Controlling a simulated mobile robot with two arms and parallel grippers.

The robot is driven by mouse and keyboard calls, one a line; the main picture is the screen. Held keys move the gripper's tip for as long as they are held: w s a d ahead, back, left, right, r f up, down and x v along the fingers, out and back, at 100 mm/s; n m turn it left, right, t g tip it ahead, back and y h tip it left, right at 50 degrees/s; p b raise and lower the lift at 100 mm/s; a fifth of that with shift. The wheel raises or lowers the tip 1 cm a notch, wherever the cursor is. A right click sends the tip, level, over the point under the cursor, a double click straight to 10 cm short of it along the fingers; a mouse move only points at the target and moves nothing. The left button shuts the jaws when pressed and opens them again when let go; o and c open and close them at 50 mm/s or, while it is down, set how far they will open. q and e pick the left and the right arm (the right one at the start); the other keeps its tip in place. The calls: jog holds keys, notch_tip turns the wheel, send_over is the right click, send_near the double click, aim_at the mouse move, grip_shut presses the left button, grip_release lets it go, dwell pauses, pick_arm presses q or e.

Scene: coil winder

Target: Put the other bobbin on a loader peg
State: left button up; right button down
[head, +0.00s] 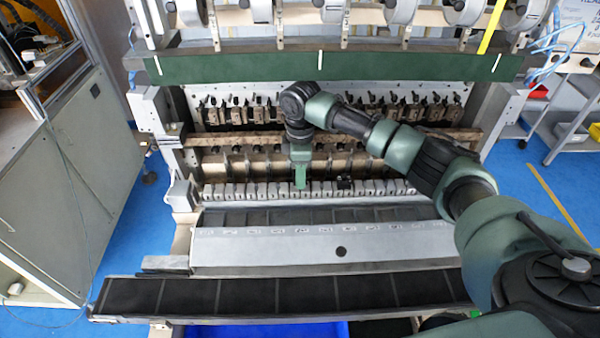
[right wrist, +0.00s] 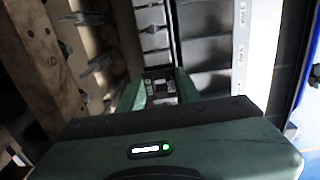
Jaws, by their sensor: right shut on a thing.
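My right gripper (head: 300,178) points down at the row of pale loader blocks (head: 250,191) along the front of the winder. In the right wrist view its two green fingers (right wrist: 160,92) are shut on a small dark thing between them, which I take for the bobbin (right wrist: 160,84); it is mostly hidden. I cannot tell whether it touches a peg. A small dark piece (head: 343,182) sits on the same row, just right of the gripper; it may be the first bobbin, but it is too small to tell. My left gripper is not in view.
A grey sloping panel (head: 270,247) with a round black spot lies in front of the row, with a long black tray (head: 250,297) nearer. Behind stand the winder's brown rails (head: 235,140) and black spindles. A green beam (head: 250,67) crosses above. A grey cabinet (head: 75,160) stands at left.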

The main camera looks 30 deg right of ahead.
jog(key=shift+f, duration=0.2)
jog(key=shift+f+b, duration=0.3)
jog(key=shift+f, duration=0.55)
jog(key=c, duration=0.9)
grip_release()
